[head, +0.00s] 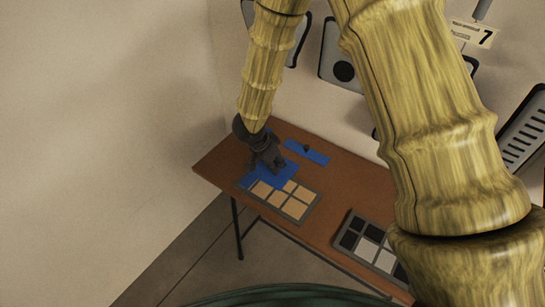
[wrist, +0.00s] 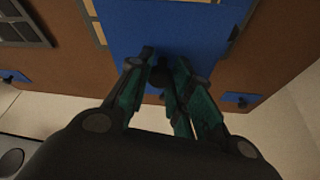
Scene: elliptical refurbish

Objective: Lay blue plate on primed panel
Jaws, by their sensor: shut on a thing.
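The blue plate (head: 278,176) is under my gripper (head: 268,164) in the head view and overlaps one end of a grey-framed panel with tan cells (head: 297,208). In the wrist view the blue plate (wrist: 185,25) is large, and my gripper (wrist: 163,72) is shut on its dark knob. The tan panel (wrist: 98,30) shows along the plate's left edge. I cannot tell whether the plate rests on it or hangs just above. A second panel (head: 348,228), with dark and white cells, lies nearer. No label shows which panel is primed.
Another blue piece (head: 307,152) with a dark knob lies toward the table's back. Bare brown tabletop (head: 335,187) lies between it and the second panel. Wall fixtures (head: 342,62) hang behind the table. Two blue pieces (wrist: 242,99) (wrist: 14,77) show near the table edge.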

